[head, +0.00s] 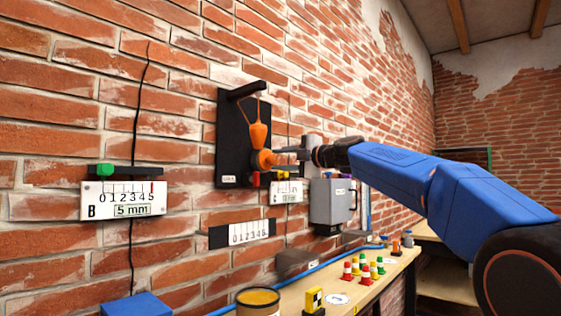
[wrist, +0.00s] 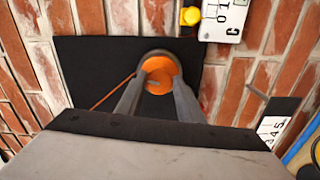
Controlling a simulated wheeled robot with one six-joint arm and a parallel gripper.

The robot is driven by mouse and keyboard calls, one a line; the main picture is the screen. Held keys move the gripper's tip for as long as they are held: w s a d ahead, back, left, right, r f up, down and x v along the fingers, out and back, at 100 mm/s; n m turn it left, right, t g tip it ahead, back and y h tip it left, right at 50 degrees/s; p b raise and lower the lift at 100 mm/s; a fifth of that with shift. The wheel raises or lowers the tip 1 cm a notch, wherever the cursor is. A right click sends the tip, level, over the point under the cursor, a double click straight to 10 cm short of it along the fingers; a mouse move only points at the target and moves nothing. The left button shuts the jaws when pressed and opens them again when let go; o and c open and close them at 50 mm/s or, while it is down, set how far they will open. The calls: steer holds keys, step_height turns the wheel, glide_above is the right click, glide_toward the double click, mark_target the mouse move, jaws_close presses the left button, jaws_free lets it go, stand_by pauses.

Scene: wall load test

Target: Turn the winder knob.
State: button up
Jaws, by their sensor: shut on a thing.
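The orange winder knob (head: 265,160) sticks out from the lower part of a black wall panel (head: 228,130). An orange plumb-shaped weight (head: 258,132) hangs on a cord above it, under a black bar at the panel's top. My gripper (head: 280,158) reaches the knob from the right. In the wrist view my gripper's two fingers (wrist: 158,88) are shut on the sides of the orange knob (wrist: 160,75), which faces the camera. An orange cord runs off to the knob's left in that view. The knob's far side is hidden.
Gauge B (head: 125,200), reading 5 mm, hangs on the cracked brick wall at left. Another scale plate (head: 240,233) and a grey box (head: 332,200) are near the panel. The bench (head: 385,275) below holds small coloured cones (head: 365,270), a tin (head: 258,300) and a yellow-black marker (head: 314,299).

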steer(key=shift+f+n, duration=0.1)
steer(key=shift+n, duration=0.7)
stand_by(3.2)
steer(key=o, duration=1)
steer(key=shift+a, duration=0.1)
steer(key=shift+o, duration=0.2)
steer(key=shift+s, duration=0.1)
steer(key=shift+s+d, duration=0.2)
steer(key=shift+d, duration=0.2)
steer(key=v, duration=1.6)
steer(key=shift+s+d, duration=0.2)
